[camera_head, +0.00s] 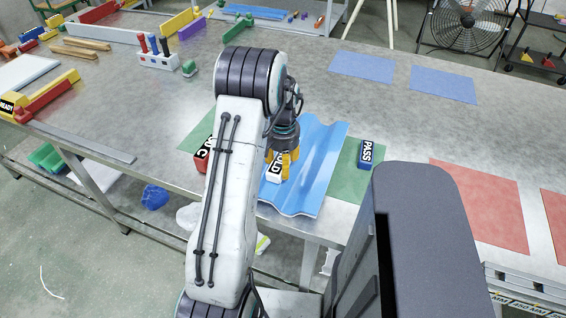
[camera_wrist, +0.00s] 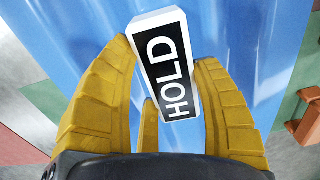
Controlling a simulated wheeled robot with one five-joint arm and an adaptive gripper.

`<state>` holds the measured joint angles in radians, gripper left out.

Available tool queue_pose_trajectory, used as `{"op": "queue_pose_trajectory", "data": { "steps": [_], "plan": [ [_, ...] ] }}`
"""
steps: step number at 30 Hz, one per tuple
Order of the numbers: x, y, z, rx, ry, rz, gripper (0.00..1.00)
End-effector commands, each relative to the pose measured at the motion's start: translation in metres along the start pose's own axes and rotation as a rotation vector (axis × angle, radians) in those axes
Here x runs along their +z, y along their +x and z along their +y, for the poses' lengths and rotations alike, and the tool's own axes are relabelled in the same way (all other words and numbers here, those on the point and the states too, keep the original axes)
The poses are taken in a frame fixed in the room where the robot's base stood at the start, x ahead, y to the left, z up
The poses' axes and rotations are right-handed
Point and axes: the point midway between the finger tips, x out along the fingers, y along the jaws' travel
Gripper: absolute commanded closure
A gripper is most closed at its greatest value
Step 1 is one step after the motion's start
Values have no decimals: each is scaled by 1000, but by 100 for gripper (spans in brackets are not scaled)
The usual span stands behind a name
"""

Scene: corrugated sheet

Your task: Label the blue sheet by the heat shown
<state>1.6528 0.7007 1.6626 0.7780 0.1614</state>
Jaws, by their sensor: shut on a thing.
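The blue corrugated sheet (camera_head: 318,150) lies on the metal bench and fills most of the wrist view (camera_wrist: 70,30). My gripper (camera_head: 283,162) is over the sheet, its yellow fingers (camera_wrist: 170,85) shut on a white block with a black HOLD label (camera_wrist: 165,65). The HOLD block (camera_head: 273,172) also shows in the head view; whether it touches the sheet I cannot tell. A blue PASS block (camera_head: 366,152) stands on green right of the sheet. A red block (camera_head: 201,160) with partly hidden white lettering ending in C stands left of the sheet, partly behind my arm.
Green mat (camera_head: 345,182) shows beside the sheet. Blue mats (camera_head: 443,84) lie at the back right and red mats (camera_head: 485,200) at the right. A yellow READY block (camera_head: 12,104) and a marker holder (camera_head: 158,58) stand at left. Bare bench lies between.

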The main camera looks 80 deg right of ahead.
Motion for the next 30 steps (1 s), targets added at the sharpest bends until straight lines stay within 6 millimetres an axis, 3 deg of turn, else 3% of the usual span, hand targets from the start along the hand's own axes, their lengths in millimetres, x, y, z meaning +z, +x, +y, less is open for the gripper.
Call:
{"op": "queue_pose_trajectory", "data": {
  "steps": [14,15,24,30],
  "plan": [
    [0,5,0,0,0,0,74],
    [0,4,0,0,0,0,37],
    [0,4,0,0,0,0,12],
    [0,4,0,0,0,0,12]
  ]
}}
